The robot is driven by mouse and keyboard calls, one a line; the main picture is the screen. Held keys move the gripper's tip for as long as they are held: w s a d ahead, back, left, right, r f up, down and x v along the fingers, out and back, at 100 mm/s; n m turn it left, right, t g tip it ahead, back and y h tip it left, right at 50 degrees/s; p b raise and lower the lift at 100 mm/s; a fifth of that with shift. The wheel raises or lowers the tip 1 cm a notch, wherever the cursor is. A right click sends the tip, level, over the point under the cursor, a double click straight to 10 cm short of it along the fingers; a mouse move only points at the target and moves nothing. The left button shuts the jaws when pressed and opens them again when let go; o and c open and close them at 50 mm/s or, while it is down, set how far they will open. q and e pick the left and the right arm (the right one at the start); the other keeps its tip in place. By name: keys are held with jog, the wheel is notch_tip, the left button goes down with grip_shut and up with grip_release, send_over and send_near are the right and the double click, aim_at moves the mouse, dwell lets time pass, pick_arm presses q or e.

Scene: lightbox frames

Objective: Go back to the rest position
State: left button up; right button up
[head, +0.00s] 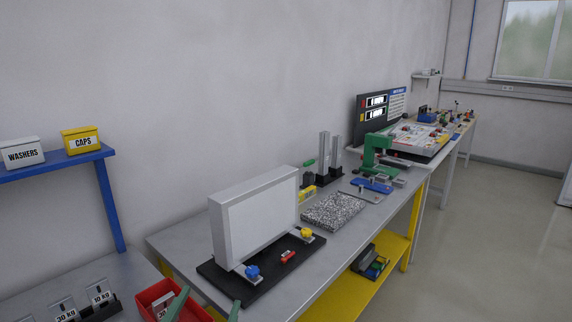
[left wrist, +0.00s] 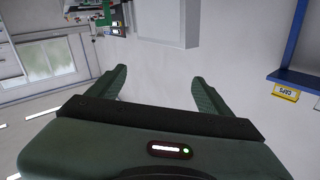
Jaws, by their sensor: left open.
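My left gripper (head: 204,306) shows only as two green fingertips at the bottom edge of the head view, in front of the bench with the white panel. In the left wrist view my left gripper (left wrist: 160,84) is open, its two green fingers wide apart with nothing between them. The wrist view is turned, with the wall behind the fingers. The rest of the left arm is hidden in the head view. My right gripper is in neither view.
A grey bench (head: 170,245) carries a framed white panel (head: 262,220) on a black base (head: 225,280). A red bin (head: 147,298) is beside the left fingertip in the picture. A blue shelf (head: 60,166) holds boxes at left. Open floor (head: 470,240) lies at right.

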pick_arm(q)
jog(key=s+a+f+n+g+y, duration=0.1)
jog(key=s+a+f+g, duration=0.25)
jog(key=f, duration=0.45)
jog(key=s+a+f+n+g+y, duration=0.1)
jog(key=s+a+f+g+y, duration=0.1)
jog(key=s+f+g, duration=0.45)
jog(key=s+f+g+h, duration=0.1)
jog(key=s+f+g, duration=0.4)
jog(key=s+f, duration=0.85)
notch_tip(320, 180, down, 22)
jog(key=s, duration=0.2)
jog(key=s+a+f+g, duration=0.1)
jog(key=s+f, duration=0.7)
jog(key=f, duration=0.1)
jog(key=s+a+f+g, duration=0.1)
jog(key=s+a+f, duration=0.1)
jog(key=s+f, duration=0.7)
jog(key=shift+s+a, duration=0.15)
jog(key=shift+a, duration=0.15)
